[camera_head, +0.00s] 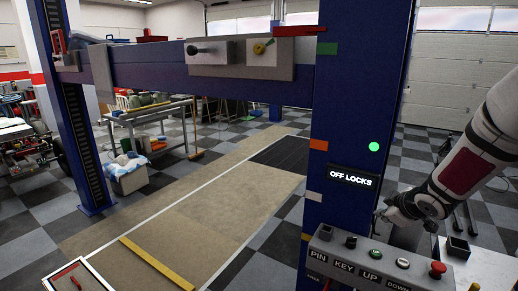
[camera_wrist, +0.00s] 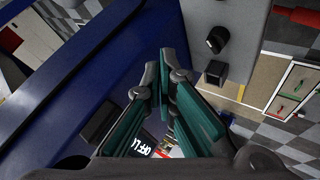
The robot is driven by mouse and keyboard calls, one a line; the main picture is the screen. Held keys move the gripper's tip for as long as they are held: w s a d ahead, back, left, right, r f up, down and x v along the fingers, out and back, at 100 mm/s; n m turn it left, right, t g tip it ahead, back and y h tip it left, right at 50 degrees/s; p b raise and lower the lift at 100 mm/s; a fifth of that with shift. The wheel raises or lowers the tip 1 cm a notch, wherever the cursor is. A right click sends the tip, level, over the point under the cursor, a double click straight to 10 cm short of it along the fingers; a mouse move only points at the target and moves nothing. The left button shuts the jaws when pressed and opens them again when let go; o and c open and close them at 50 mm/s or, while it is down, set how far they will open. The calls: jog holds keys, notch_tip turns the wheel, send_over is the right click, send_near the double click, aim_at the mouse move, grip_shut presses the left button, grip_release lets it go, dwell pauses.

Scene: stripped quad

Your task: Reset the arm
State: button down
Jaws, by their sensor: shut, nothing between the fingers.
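My gripper shows in the wrist view (camera_wrist: 160,72), with its teal-padded fingers brought together and nothing between them. In the head view my white and grey arm comes in from the right, and its end is low beside the blue post (camera_head: 345,110), behind the control box (camera_head: 375,262). The fingers are hard to make out there. The control box carries a key switch, round buttons and a red mushroom button (camera_head: 438,270). An "OFF LOCKS" display (camera_head: 354,179) is on the post and shows partly below the fingers in the wrist view (camera_wrist: 140,147).
A workbench (camera_head: 150,115) and a white bin (camera_head: 128,175) stand behind. The tan floor strip (camera_head: 200,215) is mostly clear.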

jog(key=s+a+r+m+h, duration=0.2)
jog(key=s+a+r+m, duration=0.15)
jog(key=r, duration=0.55)
jog(key=s+a+r+m+g+y+b, duration=0.1)
jog(key=s+a, duration=0.4)
jog(key=s, duration=0.3)
jog(key=s+a+r+m+g+y+b, duration=0.1)
jog(key=s+a+r+m, duration=0.1)
jog(key=s+a, duration=0.3)
jog(key=s+a+r+m+g+b, duration=0.1)
jog(key=s+a, duration=0.4)
jog(key=s, duration=0.7)
jog(key=shift+a+r+m+y, duration=0.15)
jog(key=shift+a+m+y, duration=0.2)
jog(key=shift+m, duration=0.4)
jog(key=shift+d, duration=0.2)
